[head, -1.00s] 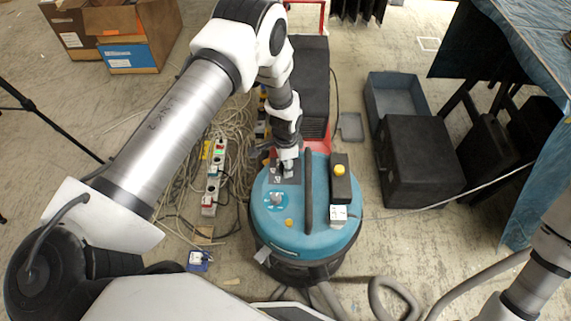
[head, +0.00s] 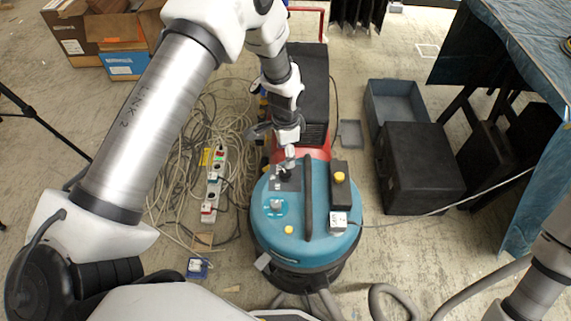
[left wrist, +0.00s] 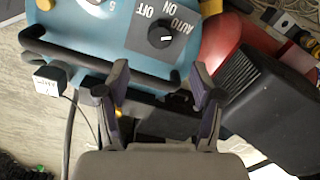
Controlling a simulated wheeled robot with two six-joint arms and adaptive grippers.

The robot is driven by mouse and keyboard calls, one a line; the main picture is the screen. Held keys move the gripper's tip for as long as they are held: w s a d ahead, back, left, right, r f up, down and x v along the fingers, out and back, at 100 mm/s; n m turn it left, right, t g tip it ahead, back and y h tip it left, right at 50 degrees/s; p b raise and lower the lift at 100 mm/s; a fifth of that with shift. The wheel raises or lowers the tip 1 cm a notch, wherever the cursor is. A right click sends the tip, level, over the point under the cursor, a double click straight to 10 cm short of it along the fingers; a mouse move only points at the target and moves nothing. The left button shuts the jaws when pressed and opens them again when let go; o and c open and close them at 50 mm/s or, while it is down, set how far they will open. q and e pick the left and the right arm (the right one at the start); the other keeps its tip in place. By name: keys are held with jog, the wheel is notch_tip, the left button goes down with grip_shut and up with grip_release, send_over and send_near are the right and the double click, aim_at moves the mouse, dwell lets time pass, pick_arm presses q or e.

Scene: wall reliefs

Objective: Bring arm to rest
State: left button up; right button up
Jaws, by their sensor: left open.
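My left arm (head: 150,120) reaches from the left over the blue vacuum cleaner (head: 325,215). My left gripper (head: 287,155) is near the far edge of its top, by the dark switch panel (head: 285,180). In the left wrist view my left gripper (left wrist: 160,88) has its two fingers spread apart with nothing held between them. The black knob (left wrist: 161,35) on the AUTO/ON/OFF panel lies beyond the fingertips there. My right arm (head: 545,270) shows at the lower right; its gripper is out of view.
A white power strip (head: 214,185) and tangled cables lie left of the vacuum. A black case (head: 420,165) and a grey open bin (head: 395,102) stand to the right. Cardboard boxes (head: 110,40) are at the upper left. A blue-covered table (head: 535,50) is at the right.

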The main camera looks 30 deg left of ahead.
pick_arm(q)
notch_tip(320, 180, up, 2)
jog(key=shift+r, duration=0.1)
dwell(0.4)
jog(key=s+d+n+p, duration=0.1)
jog(key=s+n+p, duration=0.8)
jog(key=s, duration=2)
jog(key=shift+d+p, duration=0.15)
jog(key=shift+p, duration=1)
